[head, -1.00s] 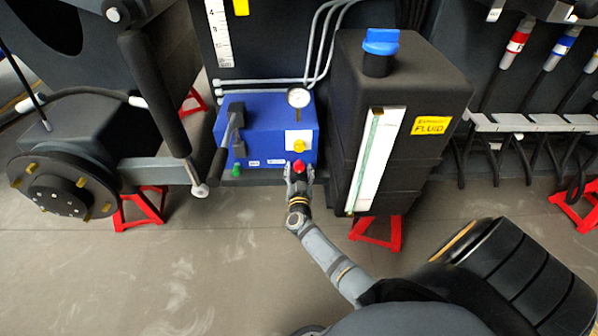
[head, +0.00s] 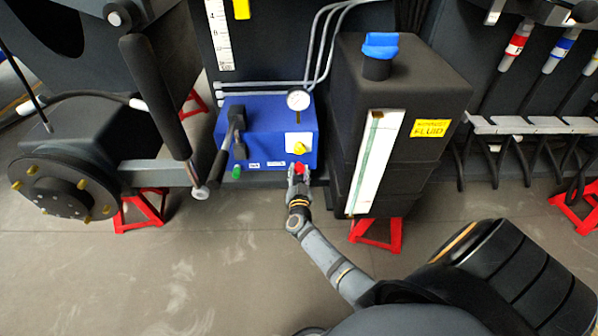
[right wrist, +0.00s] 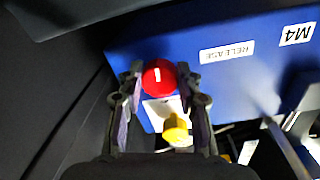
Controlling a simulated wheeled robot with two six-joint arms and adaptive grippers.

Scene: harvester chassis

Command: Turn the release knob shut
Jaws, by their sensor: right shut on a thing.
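The release knob is a red round knob (head: 299,168) low on the front of the blue pump unit (head: 265,135). In the right wrist view the red knob (right wrist: 158,78) shows a short white line, roughly upright in the picture, and a RELEASE label (right wrist: 227,52) is beside it. My right gripper (head: 298,178) reaches it from the front. In the wrist view its fingers (right wrist: 161,84) are on either side of the knob, shut on it. My left gripper is not in view.
A yellow knob (head: 299,147) on a white plate is just above. The unit also has a black lever (head: 222,160), a gauge (head: 298,99) and a green knob (head: 236,172). A black fluid tank (head: 435,165) stands close on the right. The floor in front is free.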

